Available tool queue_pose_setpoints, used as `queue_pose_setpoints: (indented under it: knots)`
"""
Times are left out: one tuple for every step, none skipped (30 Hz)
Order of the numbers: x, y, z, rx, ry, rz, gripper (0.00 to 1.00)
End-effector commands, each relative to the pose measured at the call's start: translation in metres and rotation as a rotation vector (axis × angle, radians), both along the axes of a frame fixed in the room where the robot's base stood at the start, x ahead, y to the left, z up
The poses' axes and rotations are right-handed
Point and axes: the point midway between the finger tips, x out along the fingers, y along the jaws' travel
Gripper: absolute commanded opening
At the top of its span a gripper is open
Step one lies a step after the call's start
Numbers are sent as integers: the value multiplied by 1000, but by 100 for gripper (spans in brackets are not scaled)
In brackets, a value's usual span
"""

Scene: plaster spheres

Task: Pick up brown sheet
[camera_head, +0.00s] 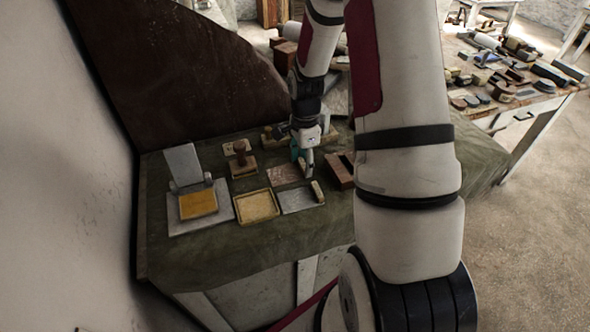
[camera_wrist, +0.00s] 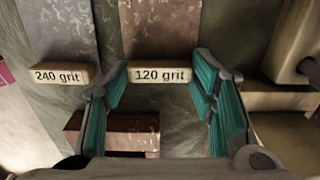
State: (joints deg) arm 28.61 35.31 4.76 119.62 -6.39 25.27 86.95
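The brown sheet (camera_wrist: 161,30) is mottled brown and lies flat on the green cloth, at the top middle of the wrist view. A pale label block reading "120 grit" (camera_wrist: 160,75) sits at its near end. In the head view the brown sheet (camera_head: 284,174) lies just left of my gripper (camera_head: 306,162), which hides its right end. In the wrist view my gripper (camera_wrist: 160,82) is open, with teal pads on either side of the 120 grit label. Nothing is held between the fingers. I cannot tell the height above the table.
A grey sheet (camera_head: 294,201) with a "240 grit" label (camera_wrist: 58,76) lies beside the brown one. A reddish-brown block (camera_head: 339,171), a yellow tray (camera_head: 257,207) and a wooden stamp (camera_head: 240,154) stand close by. A dark panel (camera_head: 180,70) rises behind the table.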

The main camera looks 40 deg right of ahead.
Motion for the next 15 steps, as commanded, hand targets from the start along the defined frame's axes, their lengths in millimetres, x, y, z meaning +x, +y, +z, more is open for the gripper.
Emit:
queue_pose_setpoints:
  knots:
    - [0, 0, 0, 0, 0, 0, 33]
    - [0, 0, 0, 0, 0, 0, 28]
    - [0, 0, 0, 0, 0, 0, 28]
    - [0, 0, 0, 0, 0, 0, 28]
    - [0, 0, 0, 0, 0, 0, 28]
    - [0, 0, 0, 0, 0, 0, 28]
    - [0, 0, 0, 0, 0, 0, 28]
    - [0, 0, 0, 0, 0, 0, 28]
    - [0, 0, 0, 0, 0, 0, 28]
    - [0, 0, 0, 0, 0, 0, 28]
    - [0, 0, 0, 0, 0, 0, 28]
    - [0, 0, 1, 0, 0, 0, 28]
    - [0, 0, 1, 0, 0, 0, 28]
    - [0, 0, 2, 0, 0, 0, 28]
    - [0, 0, 3, -1, 0, 0, 28]
